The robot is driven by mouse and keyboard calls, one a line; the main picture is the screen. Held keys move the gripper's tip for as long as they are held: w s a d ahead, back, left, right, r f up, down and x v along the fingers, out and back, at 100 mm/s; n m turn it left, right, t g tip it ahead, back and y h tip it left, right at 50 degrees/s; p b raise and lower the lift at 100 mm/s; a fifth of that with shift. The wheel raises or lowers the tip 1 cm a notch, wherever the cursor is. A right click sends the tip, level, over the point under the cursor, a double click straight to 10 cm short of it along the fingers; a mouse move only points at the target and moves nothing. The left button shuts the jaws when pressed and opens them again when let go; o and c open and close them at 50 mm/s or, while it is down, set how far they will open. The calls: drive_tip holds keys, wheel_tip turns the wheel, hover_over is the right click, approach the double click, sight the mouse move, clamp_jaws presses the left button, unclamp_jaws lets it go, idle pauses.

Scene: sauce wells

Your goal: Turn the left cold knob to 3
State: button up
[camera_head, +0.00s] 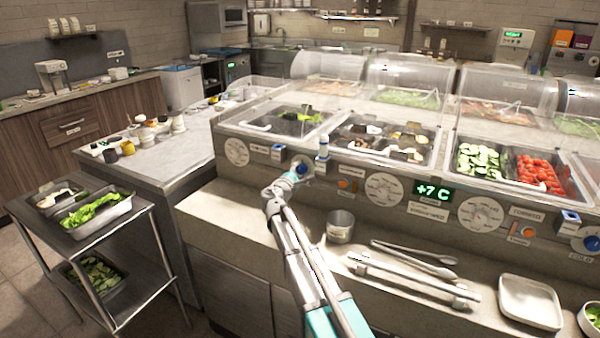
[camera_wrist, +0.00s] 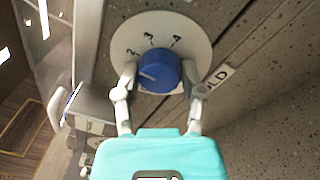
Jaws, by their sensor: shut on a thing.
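The left cold knob is a round blue knob (camera_wrist: 165,65) on a pale dial plate (camera_wrist: 165,22) marked 2, 3 and 4 in the wrist view. Its white pointer line aims left, a little below the 2. My gripper (camera_wrist: 160,74) has one finger on each side of the knob and is shut on it. In the head view the blue knob (camera_head: 302,167) is partly covered by my gripper (camera_head: 291,177), which reaches up to the counter's front panel. The dial's lower part is hidden.
A metal cup (camera_head: 340,226), tongs (camera_head: 415,279) and a white tray (camera_head: 530,302) lie on the ledge right of my arm. A cart (camera_head: 135,262) stands at left.

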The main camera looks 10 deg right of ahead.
drive_tip(key=m, duration=0.4)
drive_tip(key=shift+m, duration=0.4)
drive_tip(key=shift+m+h, duration=0.3)
drive_tip(key=shift+m, duration=1.5)
drive_tip(key=shift+f, duration=0.1)
drive_tip(key=o, duration=1.1)
drive_tip(key=shift+o, duration=0.2)
drive_tip(key=shift+n, duration=0.3)
